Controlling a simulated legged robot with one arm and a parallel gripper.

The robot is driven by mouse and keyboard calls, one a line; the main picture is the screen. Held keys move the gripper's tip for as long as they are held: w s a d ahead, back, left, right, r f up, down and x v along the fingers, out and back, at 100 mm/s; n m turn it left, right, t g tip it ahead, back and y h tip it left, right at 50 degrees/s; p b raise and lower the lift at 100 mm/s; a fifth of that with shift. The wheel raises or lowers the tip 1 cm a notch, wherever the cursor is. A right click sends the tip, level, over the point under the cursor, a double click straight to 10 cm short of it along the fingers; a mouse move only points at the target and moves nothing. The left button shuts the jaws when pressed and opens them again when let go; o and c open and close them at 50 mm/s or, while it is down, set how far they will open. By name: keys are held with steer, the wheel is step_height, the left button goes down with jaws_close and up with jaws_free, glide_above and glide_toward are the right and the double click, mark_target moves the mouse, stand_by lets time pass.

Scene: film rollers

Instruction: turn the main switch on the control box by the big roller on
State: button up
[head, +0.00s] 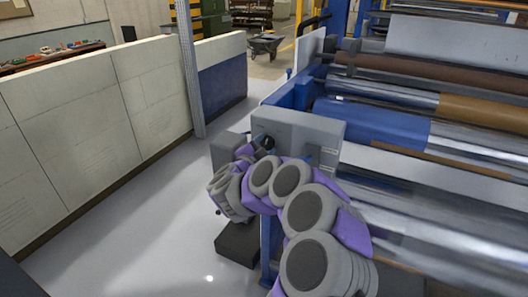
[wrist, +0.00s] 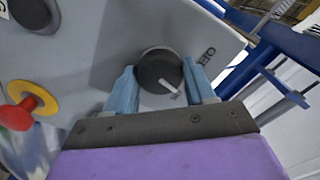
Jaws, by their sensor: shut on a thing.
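The grey control box (head: 300,125) stands at the near end of the roller machine. In the wrist view its face (wrist: 110,40) carries a round dark rotary switch (wrist: 158,66) with a light pointer mark towards the lower right. My gripper (wrist: 160,74) has its two blue fingers on either side of this knob and is shut on it. In the head view my gripper (head: 264,143) is at the box and my arm hides part of the box and the switch.
A red push button (wrist: 18,115) on a yellow collar is left of my gripper, and another dark round control (wrist: 35,12) is at upper left. Large rollers (head: 450,205) lie to the right. A low pale wall (head: 90,130) is at left, with open floor (head: 140,235) between.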

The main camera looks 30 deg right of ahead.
steer(key=shift+f+m+b, duration=0.15)
steer(key=shift+m+b, duration=1.2)
steer(key=shift+m, duration=0.75)
steer(key=o, duration=1.1)
steer(key=shift+c, duration=0.2)
steer(key=shift+s+a, duration=0.1)
steer(key=p+v, duration=0.1)
steer(key=v, duration=1.6)
steer(key=shift+p, duration=0.35)
steer(key=shift+a, duration=0.15)
